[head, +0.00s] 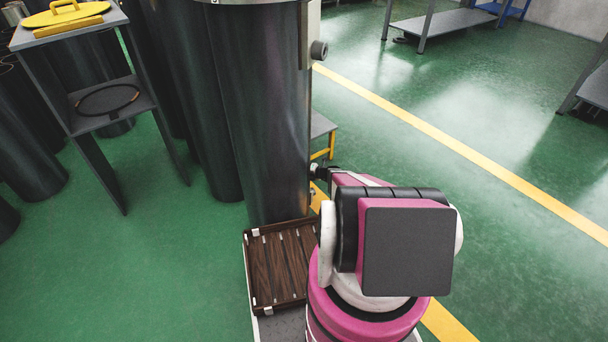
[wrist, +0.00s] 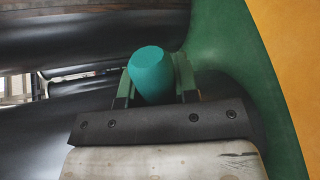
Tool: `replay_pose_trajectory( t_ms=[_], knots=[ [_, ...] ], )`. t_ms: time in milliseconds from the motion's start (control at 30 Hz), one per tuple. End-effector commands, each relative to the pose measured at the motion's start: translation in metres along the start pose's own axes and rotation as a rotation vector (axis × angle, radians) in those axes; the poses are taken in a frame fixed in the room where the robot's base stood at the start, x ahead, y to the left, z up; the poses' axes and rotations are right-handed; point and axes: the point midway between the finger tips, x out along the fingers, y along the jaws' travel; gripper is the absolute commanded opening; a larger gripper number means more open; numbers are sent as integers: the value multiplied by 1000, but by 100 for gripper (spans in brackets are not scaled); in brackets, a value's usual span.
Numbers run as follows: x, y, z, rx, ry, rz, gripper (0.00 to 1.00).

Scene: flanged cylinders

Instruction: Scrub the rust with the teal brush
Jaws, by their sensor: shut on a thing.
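The teal brush (wrist: 150,72) shows in the wrist view as a rounded teal body. My gripper (wrist: 155,80) is shut on it, with a green finger on each side. The brush's far end and bristles are hidden. Large dark cylinders (wrist: 90,35) lie beyond and to the left of the brush in the wrist view. In the head view a tall dark cylinder (head: 265,110) stands upright behind my arm; my gripper and the brush cannot be made out there. I see no clear rust patch in either view.
A slatted brown tray (head: 280,265) lies at the tall cylinder's foot. A grey shelf stand (head: 85,35) with a yellow lid (head: 62,14) and a black ring (head: 107,99) stands at left, near more dark cylinders (head: 25,150). Green floor with a yellow line (head: 430,130) is open at right.

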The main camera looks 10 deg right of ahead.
Motion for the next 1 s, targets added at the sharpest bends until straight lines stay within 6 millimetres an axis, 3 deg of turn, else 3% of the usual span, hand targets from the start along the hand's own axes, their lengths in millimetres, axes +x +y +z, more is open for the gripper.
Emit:
replay_pose_trajectory(
  t_ms=[700,1000],
  knots=[
    [-13,38,10,0,-1,0,0],
    [-11,34,9,0,0,0,0]
  ],
)
